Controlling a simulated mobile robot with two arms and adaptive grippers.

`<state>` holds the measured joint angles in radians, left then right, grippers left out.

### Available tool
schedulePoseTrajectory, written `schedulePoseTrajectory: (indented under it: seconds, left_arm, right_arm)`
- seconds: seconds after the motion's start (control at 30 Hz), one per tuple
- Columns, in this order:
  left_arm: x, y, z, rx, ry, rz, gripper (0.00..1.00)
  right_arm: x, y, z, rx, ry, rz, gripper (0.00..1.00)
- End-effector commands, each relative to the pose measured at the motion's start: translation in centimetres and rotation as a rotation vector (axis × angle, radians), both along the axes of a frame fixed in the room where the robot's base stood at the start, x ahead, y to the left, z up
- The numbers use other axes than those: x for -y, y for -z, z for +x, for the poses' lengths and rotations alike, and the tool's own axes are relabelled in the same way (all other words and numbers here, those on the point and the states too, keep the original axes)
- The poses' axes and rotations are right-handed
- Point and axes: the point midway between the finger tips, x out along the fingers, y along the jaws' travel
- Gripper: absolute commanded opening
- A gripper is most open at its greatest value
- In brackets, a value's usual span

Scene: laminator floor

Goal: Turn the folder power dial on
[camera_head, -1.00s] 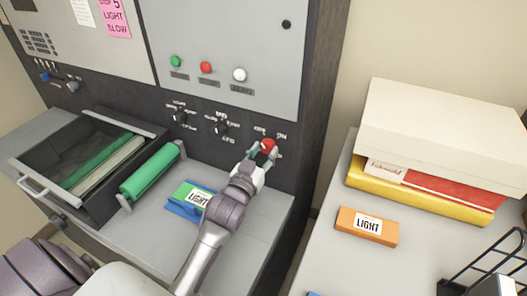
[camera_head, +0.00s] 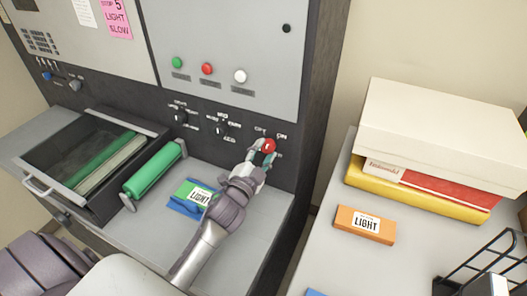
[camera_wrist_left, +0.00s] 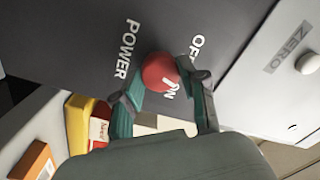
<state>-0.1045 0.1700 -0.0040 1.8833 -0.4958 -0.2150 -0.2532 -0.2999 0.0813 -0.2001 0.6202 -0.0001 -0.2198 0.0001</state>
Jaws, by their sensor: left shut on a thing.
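The folder power dial is a red knob (camera_head: 268,146) on the dark lower panel of the machine, with OFF lettered at its upper left and ON at its upper right in the head view. My left gripper (camera_head: 262,150) is at the dial, its fingers shut on the knob from either side. In the left wrist view the red knob (camera_wrist_left: 160,72) sits between the two green fingertips of my left gripper (camera_wrist_left: 165,88). A white mark on the knob lies beside the ON lettering there; the word POWER is to its left. My right gripper is not in view.
Two black dials (camera_head: 180,116) are left of the power dial. Green, red and white buttons (camera_head: 207,69) are above. A side table (camera_head: 325,262) holds boxes and an orange LIGHT block (camera_head: 365,226).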

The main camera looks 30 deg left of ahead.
Motion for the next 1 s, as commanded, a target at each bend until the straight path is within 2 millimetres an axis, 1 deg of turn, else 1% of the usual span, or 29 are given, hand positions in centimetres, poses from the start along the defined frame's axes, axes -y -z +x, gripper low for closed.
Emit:
schedulePoseTrajectory:
  seconds: [0.2,0.5,0.73,1.0]
  left_arm:
    - [0.01,-0.02,0.0,-0.011,0.002,0.198,0.07]
    - [-0.05,-0.01,0.0,-0.024,0.0,0.404,0.07]
    - [-0.02,0.0,0.0,-0.029,0.0,0.488,0.07]
    - [-0.03,0.02,0.0,-0.031,0.0,0.522,0.07]
  right_arm:
    - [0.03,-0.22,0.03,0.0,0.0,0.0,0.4]
    - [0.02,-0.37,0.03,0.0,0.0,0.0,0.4]
    - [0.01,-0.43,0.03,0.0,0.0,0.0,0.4]
    - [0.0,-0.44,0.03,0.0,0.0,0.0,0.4]
